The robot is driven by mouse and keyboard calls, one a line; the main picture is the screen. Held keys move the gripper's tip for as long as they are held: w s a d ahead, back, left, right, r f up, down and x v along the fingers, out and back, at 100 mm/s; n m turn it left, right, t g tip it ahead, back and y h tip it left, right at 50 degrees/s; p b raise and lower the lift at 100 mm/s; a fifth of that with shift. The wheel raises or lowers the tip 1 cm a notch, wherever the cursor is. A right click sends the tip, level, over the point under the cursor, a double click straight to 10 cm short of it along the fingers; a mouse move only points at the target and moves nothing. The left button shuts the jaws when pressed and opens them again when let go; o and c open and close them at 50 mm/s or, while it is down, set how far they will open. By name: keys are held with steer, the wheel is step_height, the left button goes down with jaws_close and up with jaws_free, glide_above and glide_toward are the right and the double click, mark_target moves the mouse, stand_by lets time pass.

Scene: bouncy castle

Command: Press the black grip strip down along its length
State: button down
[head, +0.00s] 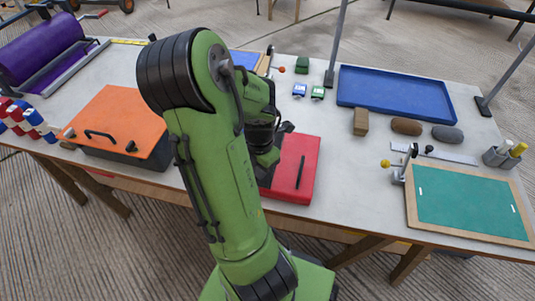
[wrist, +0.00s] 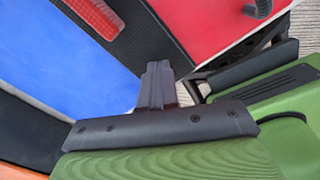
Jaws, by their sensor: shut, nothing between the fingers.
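A black textured strip (wrist: 125,38) runs along the edge of a blue panel (wrist: 70,75) in the wrist view, with a red patch (wrist: 97,14) at its upper left. I take this strip for the grip strip. My gripper (wrist: 157,68) is shut and empty, with its dark fingertips in front of the strip's lower part. The fingers hide that part, and I cannot tell whether they touch it. In the head view my arm hides the strip and most of my gripper.
A red box (head: 293,150) with a black bar-like handle (head: 300,172) lies right of my arm. An orange-lidded box (head: 117,120) stands left. A blue tray (head: 395,93), wooden block (head: 361,121), two stones and a green board (head: 470,203) lie right. Bare tabletop shows between them.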

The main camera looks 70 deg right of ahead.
step_height(320, 180, up, 6)
steer(key=p, duration=0.5)
steer(key=shift+r, duration=0.1)
stand_by(0.4)
